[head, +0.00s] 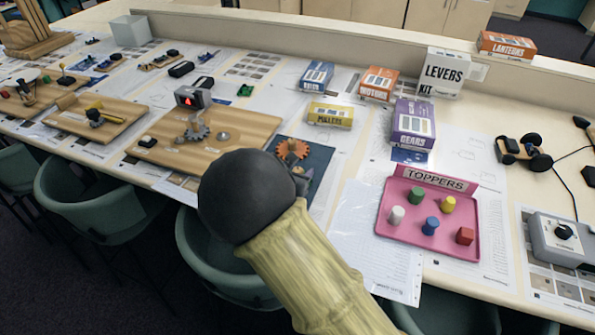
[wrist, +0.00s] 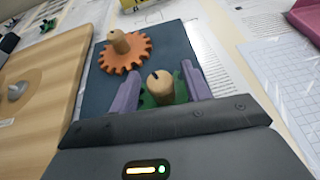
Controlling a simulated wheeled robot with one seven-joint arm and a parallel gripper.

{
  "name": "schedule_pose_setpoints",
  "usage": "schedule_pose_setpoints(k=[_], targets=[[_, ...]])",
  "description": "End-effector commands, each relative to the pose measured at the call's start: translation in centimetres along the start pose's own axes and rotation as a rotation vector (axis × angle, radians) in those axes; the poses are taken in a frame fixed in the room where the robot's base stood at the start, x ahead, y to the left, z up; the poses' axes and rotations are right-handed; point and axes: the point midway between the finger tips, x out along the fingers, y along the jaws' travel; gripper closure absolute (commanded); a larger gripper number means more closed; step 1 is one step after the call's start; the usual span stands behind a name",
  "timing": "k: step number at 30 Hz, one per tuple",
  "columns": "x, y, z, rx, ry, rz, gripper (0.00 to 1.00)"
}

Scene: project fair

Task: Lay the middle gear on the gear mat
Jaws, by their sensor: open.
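The green gear (wrist: 181,90) with a wooden knob sits over the dark blue gear mat (wrist: 173,48), between the purple fingers of my gripper (wrist: 160,73). It appears to lie on the mat, partly hidden by the fingers. My gripper is open, one finger on each side of the knob with gaps showing. An orange gear (wrist: 126,53) with a wooden knob lies on the mat just beyond. In the head view the mat (head: 320,160) and orange gear (head: 292,148) show, while my arm mostly hides my gripper (head: 302,178) and the green gear.
Left of the mat is a wooden board (head: 180,155) with a grey gear (head: 196,131) and a bare peg hub (head: 223,136). A pink toppers tray (head: 400,232) stands to the right. Kit boxes, including the purple gears box (head: 413,122), stand behind.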

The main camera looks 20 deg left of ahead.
Motion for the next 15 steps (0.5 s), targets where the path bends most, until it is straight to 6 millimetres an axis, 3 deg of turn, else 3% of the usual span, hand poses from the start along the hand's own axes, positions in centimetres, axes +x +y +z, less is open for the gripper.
schedule_pose_setpoints(k=[4,8,15], targets=[[-0.1,0.0,0.3,0.0,0.0,0.0,0.52],[-1.5,0.1,0.2,0.002,0.0,0.003,0.52],[-6.0,0.1,0.2,0.0,0.001,0.004,0.52]])
